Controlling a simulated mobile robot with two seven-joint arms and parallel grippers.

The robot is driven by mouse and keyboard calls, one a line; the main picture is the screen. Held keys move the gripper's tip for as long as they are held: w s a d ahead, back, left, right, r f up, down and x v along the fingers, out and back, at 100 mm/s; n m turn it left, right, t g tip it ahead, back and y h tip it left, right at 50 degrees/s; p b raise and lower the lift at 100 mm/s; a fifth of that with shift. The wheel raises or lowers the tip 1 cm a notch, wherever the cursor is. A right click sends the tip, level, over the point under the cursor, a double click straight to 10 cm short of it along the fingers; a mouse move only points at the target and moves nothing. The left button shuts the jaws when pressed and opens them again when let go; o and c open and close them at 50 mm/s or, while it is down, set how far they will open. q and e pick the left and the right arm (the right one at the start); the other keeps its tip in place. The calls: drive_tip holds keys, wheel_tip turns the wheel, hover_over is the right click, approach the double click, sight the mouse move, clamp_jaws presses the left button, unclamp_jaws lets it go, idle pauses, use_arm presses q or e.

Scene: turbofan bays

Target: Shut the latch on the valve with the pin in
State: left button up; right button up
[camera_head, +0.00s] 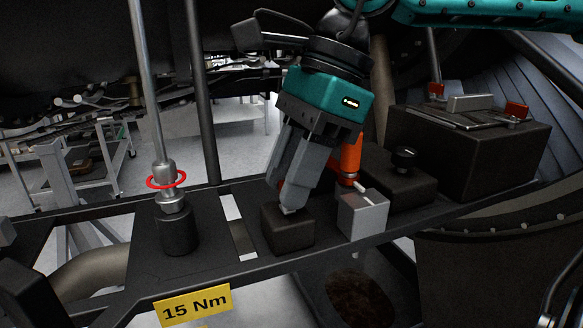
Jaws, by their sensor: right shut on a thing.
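My right gripper (289,207), with a teal body, comes down from the top and points at a small black block (287,232) on the dark shelf. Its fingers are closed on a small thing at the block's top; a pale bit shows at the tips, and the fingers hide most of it. A spot of red shows at the fingers' left edge. Just right stands a light grey block (362,215) with a short pale pin (365,189) on its upper part. An orange cylinder (350,157) stands behind it, partly covered by the gripper. I cannot tell which part is the valve's latch.
A pipe fitting with a red ring (166,180) stands at left, above a yellow "15 Nm" label (194,306). A low black box with a knob (403,158) and a larger box with red-ended clasps (468,150) stand at right. The shelf has open slots.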

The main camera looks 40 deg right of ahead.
drive_tip(key=o, duration=0.8)
drive_tip(key=shift+o, duration=1.2)
drive_tip(key=p+v, duration=0.1)
drive_tip(key=v, duration=1.2)
drive_tip(key=shift+p, duration=0.4)
drive_tip(key=shift+f, duration=0.1)
